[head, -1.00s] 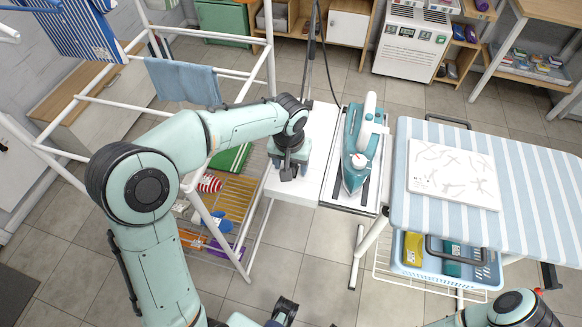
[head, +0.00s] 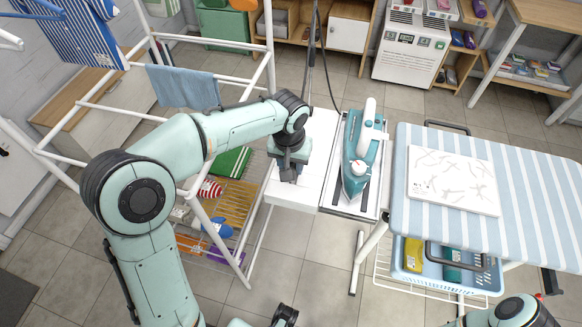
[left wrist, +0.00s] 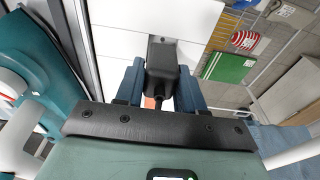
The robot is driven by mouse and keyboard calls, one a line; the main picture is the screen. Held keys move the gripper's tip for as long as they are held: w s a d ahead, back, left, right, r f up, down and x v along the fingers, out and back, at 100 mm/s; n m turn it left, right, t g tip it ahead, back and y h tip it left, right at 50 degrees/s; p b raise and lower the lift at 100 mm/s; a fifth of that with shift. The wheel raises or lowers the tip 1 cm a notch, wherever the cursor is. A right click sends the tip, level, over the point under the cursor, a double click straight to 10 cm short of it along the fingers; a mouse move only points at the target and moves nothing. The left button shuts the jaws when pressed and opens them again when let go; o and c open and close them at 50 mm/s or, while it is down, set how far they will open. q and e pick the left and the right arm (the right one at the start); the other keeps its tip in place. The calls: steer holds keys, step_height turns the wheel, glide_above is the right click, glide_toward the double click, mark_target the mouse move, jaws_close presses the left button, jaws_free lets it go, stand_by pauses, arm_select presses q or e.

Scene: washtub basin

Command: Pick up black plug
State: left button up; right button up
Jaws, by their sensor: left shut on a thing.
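The black plug (left wrist: 162,68) is a dark block with a cord end at its near side, between the blue-grey fingers of my left gripper (left wrist: 161,86) in the left wrist view. The fingers are shut on its two sides. In the head view my left gripper (head: 288,168) points down over the white surface (head: 318,140), left of the iron; I cannot make out the plug apart from the dark fingers there. A bare white panel lies beyond the plug in the wrist view. My right gripper is not clearly in view.
The teal and white iron (head: 357,165) stands on its rest just right of my left gripper. A striped ironing board (head: 540,190) with a white sheet (head: 452,179) is farther right. A white drying rack (head: 75,105) stands on the left, near my left arm.

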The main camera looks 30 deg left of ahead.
arm_select(q)
step_height(320, 180, up, 17)
steer(key=p, duration=0.3)
steer(key=shift+r, duration=0.2)
arm_select(e)
steer(key=r, duration=0.1)
steer(key=w+r, duration=0.1)
steer(key=r, duration=0.1)
steer(key=shift+w+r, duration=0.3)
steer(key=shift+r, duration=0.1)
arm_select(q)
steer(key=shift+d, duration=0.15)
